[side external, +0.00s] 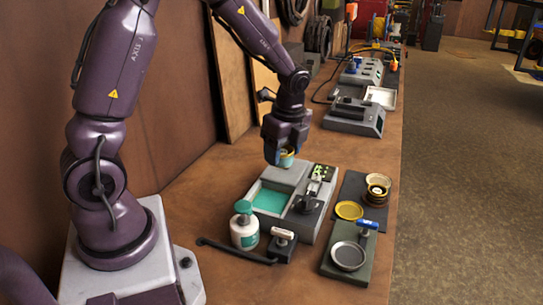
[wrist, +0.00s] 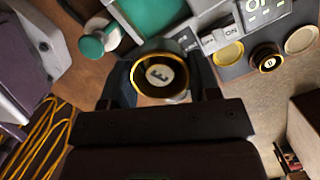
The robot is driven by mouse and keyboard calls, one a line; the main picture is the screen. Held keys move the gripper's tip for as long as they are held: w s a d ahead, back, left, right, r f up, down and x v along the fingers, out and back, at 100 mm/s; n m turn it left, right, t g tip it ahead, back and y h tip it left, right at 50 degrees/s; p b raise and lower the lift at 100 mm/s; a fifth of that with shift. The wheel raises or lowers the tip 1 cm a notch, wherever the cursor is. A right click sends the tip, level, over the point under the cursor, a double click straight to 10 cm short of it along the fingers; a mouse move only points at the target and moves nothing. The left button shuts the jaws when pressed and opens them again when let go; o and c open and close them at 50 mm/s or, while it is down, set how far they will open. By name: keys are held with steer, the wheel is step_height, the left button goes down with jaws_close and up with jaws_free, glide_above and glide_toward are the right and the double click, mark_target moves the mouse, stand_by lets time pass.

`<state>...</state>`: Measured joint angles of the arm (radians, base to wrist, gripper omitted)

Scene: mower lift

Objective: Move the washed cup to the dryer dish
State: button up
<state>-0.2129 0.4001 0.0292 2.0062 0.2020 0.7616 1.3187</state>
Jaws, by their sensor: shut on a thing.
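My gripper (side external: 284,152) is shut on a small cup (side external: 287,158), held above the back end of the grey washing unit (side external: 318,225). In the wrist view the cup (wrist: 160,76) has a dark inside, a gold rim and a pale disc marked with a letter like F. It sits between the fingers of my gripper (wrist: 162,88). Several round dishes lie at the right: a yellow dish (side external: 349,210), a tan dish (side external: 378,180) and a grey dish (side external: 348,256). I cannot tell which one is the dryer dish. A second dark, gold-rimmed cup (side external: 377,191) stands beside the yellow dish.
The washing unit has a teal basin (side external: 270,200). A blue-handled tool (side external: 367,227) is near the grey dish. Grey machines (side external: 355,117) stand farther back.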

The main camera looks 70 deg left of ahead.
steer(key=w+d+m, duration=0.2)
steer(key=w+d, duration=0.3)
steer(key=d, duration=0.5)
steer(key=m, duration=0.2)
glide_above(347, 255)
step_height(347, 255, down, 6)
steer(key=shift+t, duration=0.3)
steer(key=shift+d+f, duration=0.15)
steer(key=shift+f, duration=3.1)
steer(key=shift+f, duration=0.6)
steer(key=o, duration=0.6)
steer(key=shift+o, duration=0.2)
